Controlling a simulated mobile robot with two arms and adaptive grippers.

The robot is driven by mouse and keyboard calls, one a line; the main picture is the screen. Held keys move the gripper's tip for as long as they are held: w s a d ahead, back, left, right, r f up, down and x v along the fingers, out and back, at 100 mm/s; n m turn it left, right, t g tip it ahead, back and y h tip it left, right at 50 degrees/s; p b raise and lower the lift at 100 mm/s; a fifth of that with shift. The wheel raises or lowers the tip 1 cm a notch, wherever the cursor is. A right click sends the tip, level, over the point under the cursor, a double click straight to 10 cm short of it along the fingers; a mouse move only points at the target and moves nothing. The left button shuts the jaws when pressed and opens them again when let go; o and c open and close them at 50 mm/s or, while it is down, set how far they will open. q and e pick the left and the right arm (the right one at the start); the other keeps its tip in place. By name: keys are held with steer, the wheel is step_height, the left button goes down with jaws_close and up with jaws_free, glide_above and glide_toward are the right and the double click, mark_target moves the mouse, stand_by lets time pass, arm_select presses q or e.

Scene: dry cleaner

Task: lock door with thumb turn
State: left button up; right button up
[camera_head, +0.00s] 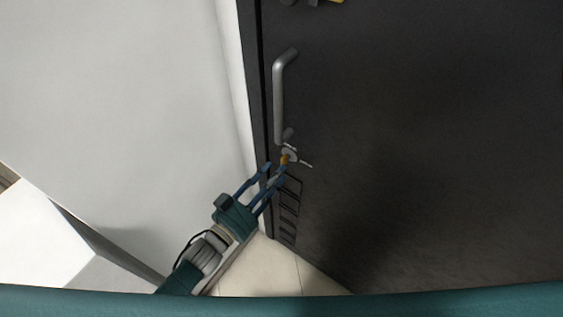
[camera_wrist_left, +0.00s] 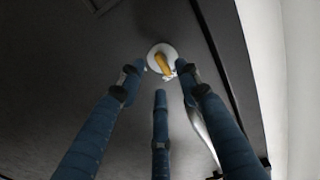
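The dark door (camera_head: 420,150) fills the right of the head view, with a grey pull handle (camera_head: 280,98) near its left edge. Just below the handle is the thumb turn (camera_head: 285,159), a yellow piece on a round pale plate. In the left wrist view the thumb turn (camera_wrist_left: 164,63) shows as a slanted yellow lever on its white disc. My left gripper (camera_head: 277,172) has its blue fingers spread, with the tips close to the thumb turn. In the wrist view the fingers (camera_wrist_left: 162,80) stand apart around it; contact cannot be told. My right gripper is not in view.
A white wall (camera_head: 120,110) stands left of the door, beside its dark frame. Pale floor tiles (camera_head: 275,270) show below.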

mark_target(285, 159)
arm_select(q)
steer(key=x, duration=0.4)
steer(key=shift+c, duration=1.1)
jaws_close()
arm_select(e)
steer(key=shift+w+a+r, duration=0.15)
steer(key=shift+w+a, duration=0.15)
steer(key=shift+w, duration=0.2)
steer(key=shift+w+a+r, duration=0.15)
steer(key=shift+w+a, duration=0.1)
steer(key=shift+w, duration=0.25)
